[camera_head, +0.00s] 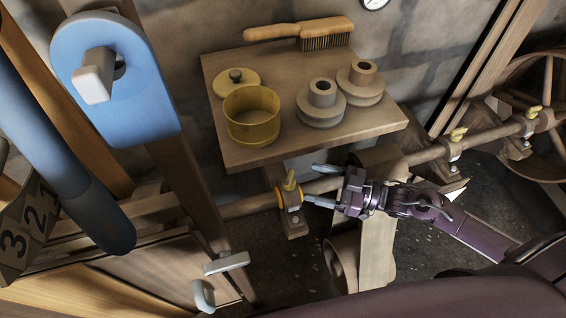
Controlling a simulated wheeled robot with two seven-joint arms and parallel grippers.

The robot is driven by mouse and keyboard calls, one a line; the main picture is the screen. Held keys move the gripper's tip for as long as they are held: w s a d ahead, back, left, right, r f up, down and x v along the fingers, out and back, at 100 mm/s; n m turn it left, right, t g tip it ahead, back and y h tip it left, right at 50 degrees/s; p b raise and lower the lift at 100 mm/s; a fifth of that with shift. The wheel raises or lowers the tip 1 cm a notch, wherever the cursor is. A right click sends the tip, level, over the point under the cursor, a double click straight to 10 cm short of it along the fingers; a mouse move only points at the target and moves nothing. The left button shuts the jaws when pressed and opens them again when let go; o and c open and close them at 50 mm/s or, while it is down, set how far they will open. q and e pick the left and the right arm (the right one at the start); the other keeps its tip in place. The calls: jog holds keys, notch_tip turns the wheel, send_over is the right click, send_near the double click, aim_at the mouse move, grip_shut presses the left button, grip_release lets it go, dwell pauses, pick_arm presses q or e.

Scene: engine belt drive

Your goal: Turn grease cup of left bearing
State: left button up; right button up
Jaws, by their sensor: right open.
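The left bearing (291,198) sits on the shaft below the wooden shelf, with an orange-yellow ring around it. Its small brass grease cup (290,180) stands on top, slightly tilted. My right gripper (311,184) comes in from the right and points left at the grease cup. Its two light fingers are apart, with nothing between them, and their tips are just right of the cup. I cannot tell whether a tip touches the bearing. My left gripper is not in view.
A belt (377,250) hangs below my right gripper.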

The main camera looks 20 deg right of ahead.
aim_at(292, 178)
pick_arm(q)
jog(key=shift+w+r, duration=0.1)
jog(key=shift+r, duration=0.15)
pick_arm(e)
jog(key=x, duration=0.7)
jog(key=shift+s+a+r, duration=0.25)
jog(key=shift+a+r, duration=0.1)
jog(key=shift+a, duration=0.05)
jog(key=shift+c, duration=0.4)
jog(key=c, duration=0.9)
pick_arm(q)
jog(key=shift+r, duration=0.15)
